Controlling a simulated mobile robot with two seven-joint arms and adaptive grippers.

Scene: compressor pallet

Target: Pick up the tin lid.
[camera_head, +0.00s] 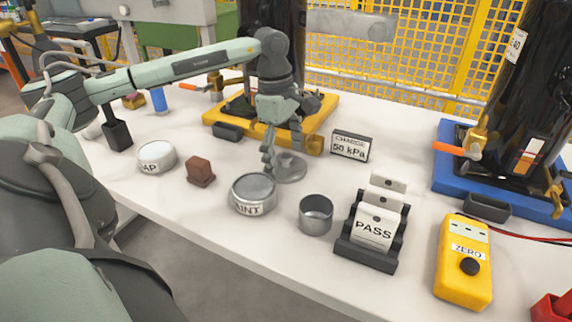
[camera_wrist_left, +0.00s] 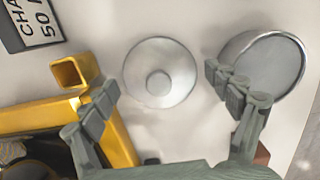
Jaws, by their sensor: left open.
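The tin lid (camera_head: 289,168) is a flat round metal disc with a small knob in its middle. It lies on the white table behind the tin labelled "AINT" (camera_head: 252,190). My left gripper (camera_head: 282,157) points down over the lid, open and empty. In the left wrist view the lid (camera_wrist_left: 160,73) shows whole, ahead of and between the spread fingers (camera_wrist_left: 163,88). One finger there overlaps the rim of the tin (camera_wrist_left: 268,65). In the head view a finger covers part of the lid's left side. My right gripper is not in view.
A yellow pallet frame (camera_head: 222,128) stands close behind the lid, with a "50 kPa" sign (camera_head: 351,146) to its right. A brown block (camera_head: 200,171), metal cup (camera_head: 315,214), "PASS" card holder (camera_head: 372,230) and yellow meter (camera_head: 463,262) stand nearby. Bare table lies right of the lid.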

